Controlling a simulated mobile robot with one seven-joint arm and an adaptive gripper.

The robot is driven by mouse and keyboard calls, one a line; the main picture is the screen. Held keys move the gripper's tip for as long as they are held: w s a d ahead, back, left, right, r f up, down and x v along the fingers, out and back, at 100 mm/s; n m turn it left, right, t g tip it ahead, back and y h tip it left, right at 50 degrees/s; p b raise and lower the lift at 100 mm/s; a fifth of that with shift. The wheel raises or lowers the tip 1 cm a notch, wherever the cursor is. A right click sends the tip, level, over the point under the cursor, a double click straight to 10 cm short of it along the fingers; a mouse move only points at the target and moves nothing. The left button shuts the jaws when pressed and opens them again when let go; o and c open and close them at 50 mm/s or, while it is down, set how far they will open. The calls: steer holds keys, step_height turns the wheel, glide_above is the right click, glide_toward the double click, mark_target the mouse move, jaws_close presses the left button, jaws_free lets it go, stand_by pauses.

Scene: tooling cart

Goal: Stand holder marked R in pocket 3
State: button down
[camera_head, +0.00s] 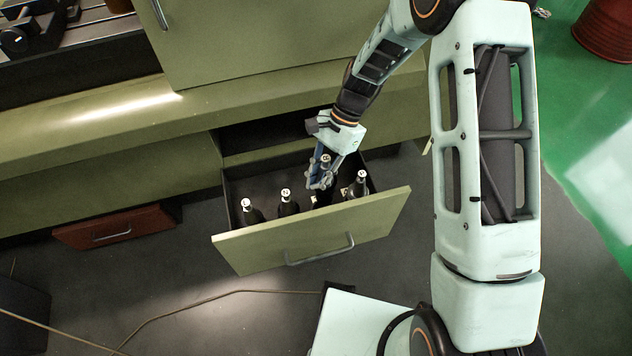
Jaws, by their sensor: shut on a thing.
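My gripper (321,181) reaches down into the open drawer and is shut on a dark tool holder with a white marked top (326,158). The held holder looks about upright, between two others in the row. Its mark is too small to read surely, and my fingers cover part of its body. Whether its lower end touches a pocket is hidden. Three more dark holders with white marked tops stand in the drawer: one at the left (249,212), one left of my gripper (287,204), and one to the right (360,186).
The green drawer front (310,236) with its handle stands pulled out from the cart, close in front of the holders. Drawer walls enclose the row. A red drawer (114,228) sits at the lower left. The floor in front has a cable (205,299).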

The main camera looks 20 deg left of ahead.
mark_target(318, 197)
steer(key=shift+f+b, duration=3.5)
steer(key=shift+f, duration=1.75)
steer(key=c, duration=2.1)
jaws_free()
steer(key=o, duration=0.5)
steer(key=shift+s+f, duration=0.1)
steer(key=v, duration=1.2)
